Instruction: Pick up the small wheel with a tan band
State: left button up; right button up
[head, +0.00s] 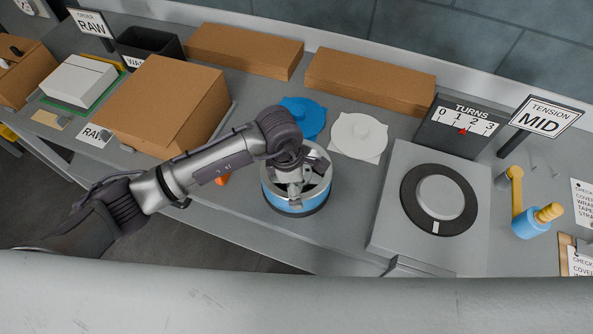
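I cannot make out a small wheel with a tan band in the head view. A round silver-rimmed wheel with a blue band (291,205) stands on the grey bench, its lower edge dark. My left gripper (291,192) points down over the wheel's open middle. Its fingers are small and partly hidden by the wrist, so I cannot tell whether they grip the hub or are apart. My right gripper is not in view.
A turntable (390,215) stands right of the wheel, near a TURNS dial (465,120) and a TENSION MID sign (545,117). Blue (303,113) and white discs (358,135) lie behind. Cardboard boxes (165,95) and a black bin (150,43) occupy the left; a blue-and-yellow tool (531,222) stands right.

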pick_arm(q)
jog(key=shift+s+d+f+p, duration=0.15)
jog(key=shift+f+p, duration=0.3)
jog(key=shift+f, duration=1.4)
jog(key=c, duration=1.8)
jog(key=shift+r, duration=0.15)
